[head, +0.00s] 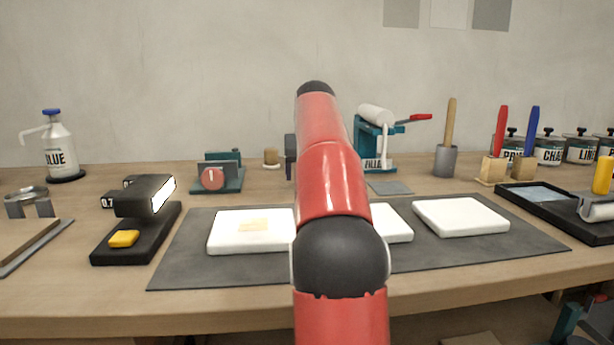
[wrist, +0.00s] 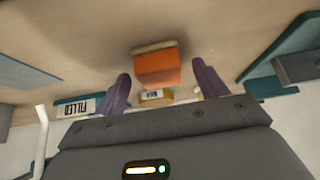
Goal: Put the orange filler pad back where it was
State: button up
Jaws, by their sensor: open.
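The orange filler pad (wrist: 158,70) shows in the wrist view as an orange block with a pale beige strip along its upper edge. My gripper (wrist: 160,67) is open, with its two purple fingers on either side of the pad and a visible gap on each side. I cannot tell whether the pad's beige edge touches the table. In the head view my red arm hides the pad and most of the gripper. A small labelled yellowish holder (wrist: 155,97) shows just beyond the pad in the wrist view.
A teal filler dispenser (head: 375,150) stands right of my arm, and a teal stand with a red disc (head: 212,179) stands left. White slabs (head: 460,217) lie on a grey mat (head: 180,270) in front. A black device (head: 145,195) stands farther left.

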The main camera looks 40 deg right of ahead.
jog(key=p+v, duration=0.1)
jog(key=v, duration=0.5)
jog(key=shift+w+d+r, duration=0.1)
jog(key=shift+w, duration=0.1)
jog(key=shift+s+r, duration=0.15)
jog(key=shift+r, duration=0.05)
